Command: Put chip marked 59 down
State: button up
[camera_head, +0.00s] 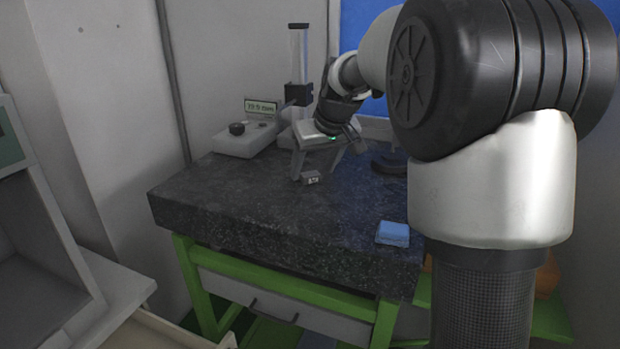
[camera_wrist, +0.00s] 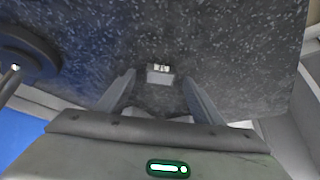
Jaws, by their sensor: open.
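A small dark grey chip (camera_head: 311,178) with a white label rests on the black speckled stone slab (camera_head: 210,195). It also shows in the wrist view (camera_wrist: 160,78), upper middle. The label's marking is too small to read. My gripper (camera_head: 314,174) is open above the slab, its fingers pointing down. In the wrist view the fingertips (camera_wrist: 159,75) are spread on either side of the chip, with clear gaps between them and it. Nothing is held.
A gauge with a 39.9 mm display (camera_head: 261,107) and a vertical stand (camera_head: 298,70) are at the back. A round black base (camera_head: 388,164) stands right of my gripper. The slab's left front is clear.

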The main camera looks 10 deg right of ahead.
jog(key=shift+w+a+f, duration=0.1)
jog(key=shift+w+f, duration=0.25)
jog(key=shift+f, duration=0.25)
jog(key=shift+c, duration=0.4)
jog(key=c, duration=1.1)
jog(key=shift+r, duration=0.15)
